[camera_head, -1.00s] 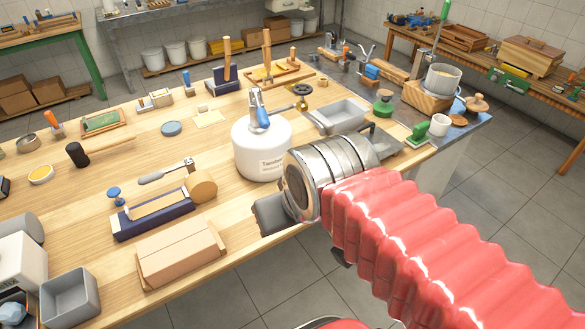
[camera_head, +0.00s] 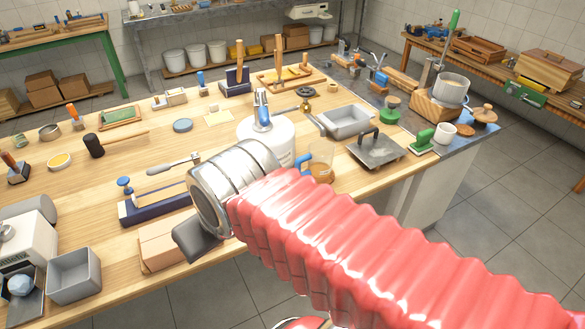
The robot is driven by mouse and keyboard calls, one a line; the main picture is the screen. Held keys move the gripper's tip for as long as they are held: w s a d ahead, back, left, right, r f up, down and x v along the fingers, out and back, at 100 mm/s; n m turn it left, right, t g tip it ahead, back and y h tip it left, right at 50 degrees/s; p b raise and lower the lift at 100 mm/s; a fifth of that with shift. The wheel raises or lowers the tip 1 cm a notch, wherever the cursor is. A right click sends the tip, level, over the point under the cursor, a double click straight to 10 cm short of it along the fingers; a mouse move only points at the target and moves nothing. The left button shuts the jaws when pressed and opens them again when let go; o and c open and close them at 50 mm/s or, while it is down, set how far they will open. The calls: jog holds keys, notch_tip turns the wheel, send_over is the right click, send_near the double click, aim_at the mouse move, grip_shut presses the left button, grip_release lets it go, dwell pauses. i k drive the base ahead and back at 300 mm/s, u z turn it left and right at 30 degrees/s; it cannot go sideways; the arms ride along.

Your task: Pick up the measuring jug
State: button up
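A clear jug with amber contents and a blue handle (camera_head: 320,166), which looks like the measuring jug, stands on the wooden bench right of the white tub. My arm covers its lower part. My gripper (camera_head: 197,240) is at the front of the bench, left of the jug and well apart from it. Only a dark grey part of it shows past the silver wrist, over the tan block. The fingertips are hidden, so I cannot tell its opening or whether it holds anything.
The white tub (camera_head: 268,137) with a blue-handled clamp stands behind my wrist. A grey metal plate with a black handle (camera_head: 376,150) and a grey tray (camera_head: 346,121) lie near the jug. A blue plane-like tool (camera_head: 150,208) and tan block (camera_head: 160,246) lie left.

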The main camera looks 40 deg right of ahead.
aim_at(314, 164)
jog(key=u, duration=2.6)
jog(key=k, duration=1.65)
jog(key=u, duration=0.05)
